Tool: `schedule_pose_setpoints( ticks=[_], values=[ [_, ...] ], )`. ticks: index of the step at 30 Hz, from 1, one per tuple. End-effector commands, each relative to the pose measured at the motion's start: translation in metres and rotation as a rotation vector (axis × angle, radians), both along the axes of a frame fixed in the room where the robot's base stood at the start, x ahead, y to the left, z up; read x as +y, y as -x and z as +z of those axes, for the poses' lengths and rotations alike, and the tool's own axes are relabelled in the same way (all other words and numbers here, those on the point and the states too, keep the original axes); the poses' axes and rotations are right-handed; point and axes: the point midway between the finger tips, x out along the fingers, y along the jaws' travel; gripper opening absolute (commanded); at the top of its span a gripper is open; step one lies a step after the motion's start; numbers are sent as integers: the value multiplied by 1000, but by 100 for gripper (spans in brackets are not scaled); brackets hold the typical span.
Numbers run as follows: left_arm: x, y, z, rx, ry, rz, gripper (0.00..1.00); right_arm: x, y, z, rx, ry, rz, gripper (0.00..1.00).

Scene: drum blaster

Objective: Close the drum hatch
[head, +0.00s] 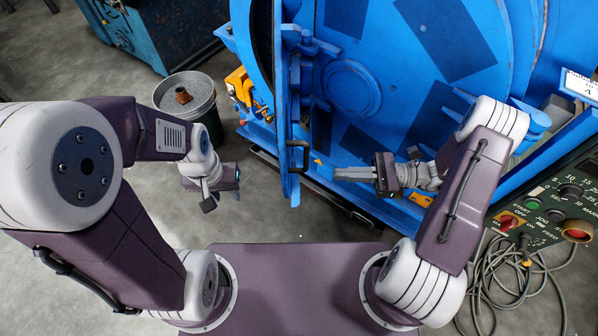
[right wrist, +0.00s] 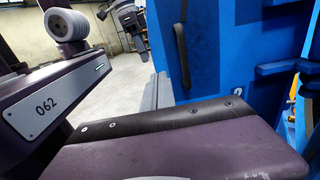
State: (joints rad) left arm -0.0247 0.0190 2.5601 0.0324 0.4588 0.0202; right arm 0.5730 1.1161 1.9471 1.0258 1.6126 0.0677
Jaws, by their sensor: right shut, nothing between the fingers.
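The blue hatch (head: 292,115) of the drum machine stands open and shows nearly edge-on in the head view. A black handle (head: 299,157) sits near its front edge. In the right wrist view, the handle (right wrist: 182,58) is upright on the blue hatch face (right wrist: 215,70). My right gripper (head: 337,173) is shut and empty. It points left toward the hatch, to the right of the handle, with a visible gap. Its fingers also show in the right wrist view (right wrist: 157,91). My left gripper (head: 222,200) hangs left of the hatch, fingers apart, touching nothing visible.
The blue machine body (head: 350,88) fills the back and right. A bucket (head: 186,92) of grey grit stands on the floor at left. A control panel (head: 550,205) with loose cables (head: 500,285) is at right. Grey floor lies clear in front of the hatch.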

Motion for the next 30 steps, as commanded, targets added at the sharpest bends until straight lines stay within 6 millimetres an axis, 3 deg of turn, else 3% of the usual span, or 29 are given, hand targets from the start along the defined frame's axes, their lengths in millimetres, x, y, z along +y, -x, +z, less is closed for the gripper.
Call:
schedule_pose_setpoints(
  ticks=[9,15,21,30],
  values=[
    [0,0,-1,0,0,0,36,71,0,0,2,1,7,0],
    [0,0,-2,0,0,0,36,104,-1,0,0,1,6,0],
    [0,0,-2,0,0,0,36,116,-2,0,-1,1,3,0],
    [0,0,-2,0,0,0,36,117,-2,0,-1,1,2,0]
  ],
)
